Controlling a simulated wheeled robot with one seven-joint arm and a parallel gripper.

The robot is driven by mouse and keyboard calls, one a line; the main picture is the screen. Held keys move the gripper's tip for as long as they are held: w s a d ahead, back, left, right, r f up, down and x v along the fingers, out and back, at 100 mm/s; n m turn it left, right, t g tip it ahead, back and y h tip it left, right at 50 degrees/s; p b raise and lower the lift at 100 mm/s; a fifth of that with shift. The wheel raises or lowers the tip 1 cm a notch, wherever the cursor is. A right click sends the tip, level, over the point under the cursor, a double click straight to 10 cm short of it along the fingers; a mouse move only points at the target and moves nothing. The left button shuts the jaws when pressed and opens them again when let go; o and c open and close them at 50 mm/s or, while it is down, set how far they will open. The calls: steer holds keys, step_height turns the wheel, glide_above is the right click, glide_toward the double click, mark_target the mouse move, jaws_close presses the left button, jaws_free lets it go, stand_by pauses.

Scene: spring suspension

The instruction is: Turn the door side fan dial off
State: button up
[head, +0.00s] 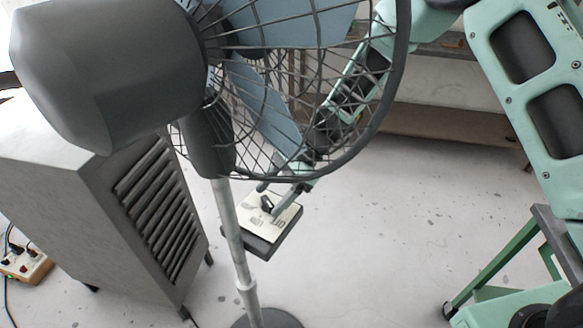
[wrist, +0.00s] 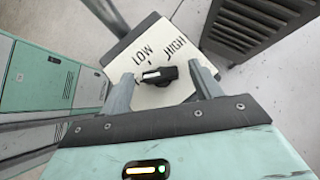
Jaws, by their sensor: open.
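The fan (head: 250,60) stands on a pale pole, its cage and grey motor housing filling the upper left of the head view. A dark control box with a cream face (head: 262,238) is at the pole. Its face (wrist: 190,40) shows LOW and HIGH in the wrist view; OFF is readable in the head view. The black dial knob (wrist: 160,76) lies roughly crosswise, with a white mark toward its left end. I cannot tell its exact setting. My gripper (wrist: 161,73) is open, its fingers on either side of the knob with visible gaps. The fingers (head: 271,204) also show at the box in the head view.
A grey louvred cabinet (head: 55,150) stands left of the pole; its louvres (wrist: 255,22) show in the wrist view. The fan cage lies close in front of my arm in the head view. A power strip (head: 24,263) is at far left. Floor right of the box is clear.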

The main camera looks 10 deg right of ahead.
steer(key=b+v, duration=0.1)
steer(key=v, duration=1.5)
steer(key=shift+w+d+r+b, duration=0.15)
steer(key=shift+d+r+b, duration=0.05)
steer(key=shift+b, duration=0.15)
